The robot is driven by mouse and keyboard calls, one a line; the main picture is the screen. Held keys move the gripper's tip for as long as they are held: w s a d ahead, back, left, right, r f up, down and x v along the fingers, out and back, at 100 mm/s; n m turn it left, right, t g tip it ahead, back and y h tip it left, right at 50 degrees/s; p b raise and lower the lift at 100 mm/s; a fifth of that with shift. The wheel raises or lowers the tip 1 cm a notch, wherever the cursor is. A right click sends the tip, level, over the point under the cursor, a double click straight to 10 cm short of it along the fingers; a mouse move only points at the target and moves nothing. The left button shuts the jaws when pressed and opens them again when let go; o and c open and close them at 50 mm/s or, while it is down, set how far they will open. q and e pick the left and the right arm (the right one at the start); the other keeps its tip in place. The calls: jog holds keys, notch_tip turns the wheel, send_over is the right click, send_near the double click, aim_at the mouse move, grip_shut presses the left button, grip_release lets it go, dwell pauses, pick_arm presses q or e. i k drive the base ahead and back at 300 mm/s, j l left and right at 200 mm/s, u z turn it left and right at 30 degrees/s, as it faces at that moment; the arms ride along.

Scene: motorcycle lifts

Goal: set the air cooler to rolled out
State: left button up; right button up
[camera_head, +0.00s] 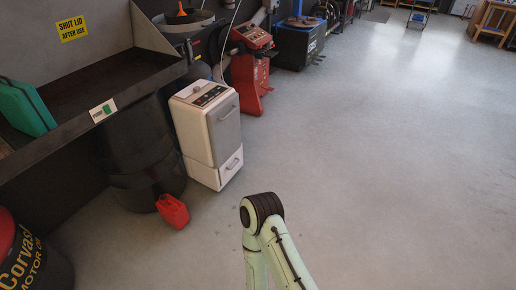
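A white box-shaped unit (195,130), which looks like the air cooler, stands on the floor left of the picture's middle. It has a dark control panel with a knob on its sloped top. Its front has a grey upper panel with a handle and a white lower panel with another handle. It stands close to the dark drum and bench at its left. Neither of my grippers shows. Only one pale green arm of mine, bent at a dark elbow joint, shows at the bottom middle, apart from the unit.
A red machine (250,72) stands behind the unit. A dark bench (110,76) runs along the left, with a black-yellow drum (35,262) at lower left. The floor to the right is clear.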

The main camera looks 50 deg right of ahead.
aim_at(208, 131)
jog(key=z, duration=1.35)
jog(key=i+u, duration=0.25)
jog(key=i, duration=0.65)
